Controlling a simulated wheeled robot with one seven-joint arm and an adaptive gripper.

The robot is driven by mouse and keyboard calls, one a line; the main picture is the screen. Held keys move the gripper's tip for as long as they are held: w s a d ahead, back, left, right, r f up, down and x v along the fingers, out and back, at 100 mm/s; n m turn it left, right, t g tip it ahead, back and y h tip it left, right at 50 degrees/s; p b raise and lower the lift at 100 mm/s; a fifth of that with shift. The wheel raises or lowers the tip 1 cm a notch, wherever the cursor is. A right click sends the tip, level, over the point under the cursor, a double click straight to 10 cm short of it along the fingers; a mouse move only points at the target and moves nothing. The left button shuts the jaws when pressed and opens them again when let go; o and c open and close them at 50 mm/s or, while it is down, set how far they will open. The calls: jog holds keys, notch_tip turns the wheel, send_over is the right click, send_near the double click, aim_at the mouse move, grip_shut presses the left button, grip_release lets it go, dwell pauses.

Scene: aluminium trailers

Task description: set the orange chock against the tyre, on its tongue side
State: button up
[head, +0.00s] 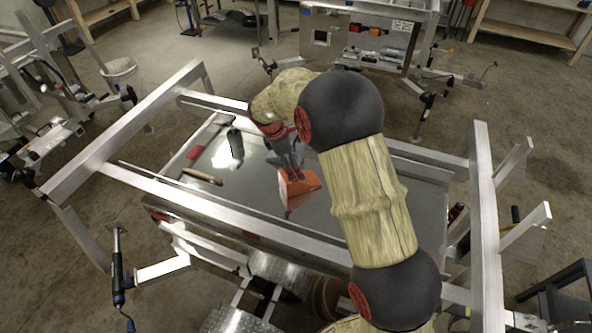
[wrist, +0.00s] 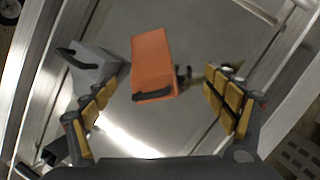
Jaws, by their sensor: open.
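The orange chock (head: 298,187), a wedge with a dark slot or handle at one end, lies on the trailer's flat metal deck (head: 330,205). My gripper (head: 290,163) is open just above it. In the wrist view the chock (wrist: 152,62) lies ahead of and between the spread yellow-padded fingers (wrist: 160,100), and I see no contact. A grey block with a black handle (wrist: 92,64) lies to its left, by the left finger. No tyre shows clearly; a dark rounded shape by the tread-plate fender (head: 275,268) is partly hidden by my arm.
Aluminium rails (head: 230,212) frame the deck. A dark tool (head: 235,143), a wooden-handled item (head: 201,177) and a red item (head: 195,152) lie on the deck's left. A blue-and-black jack (head: 118,270) stands left of the trailer.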

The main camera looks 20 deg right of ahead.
aim_at(290, 189)
jog(key=w+f, duration=0.1)
jog(key=f+n+p, duration=0.1)
jog(key=w+f+n+p, duration=0.1)
jog(key=f, duration=0.1)
jog(key=shift+w+a+h, duration=0.3)
jog(key=shift+a+h, duration=0.05)
jog(key=shift+h, duration=0.05)
jog(key=shift+a+p+x, duration=0.2)
jog(key=shift+p+x, duration=0.5)
jog(key=shift+x, duration=1.25)
jog(key=shift+a+p+x, duration=0.2)
jog(key=shift+p+x, duration=0.45)
jog(key=shift+x, duration=1.35)
jog(key=shift+s+f, duration=0.2)
jog(key=shift+c, duration=1.1)
jog(key=c, duration=1.5)
jog(key=shift+c, duration=1.2)
jog(key=shift+w+r, duration=0.1)
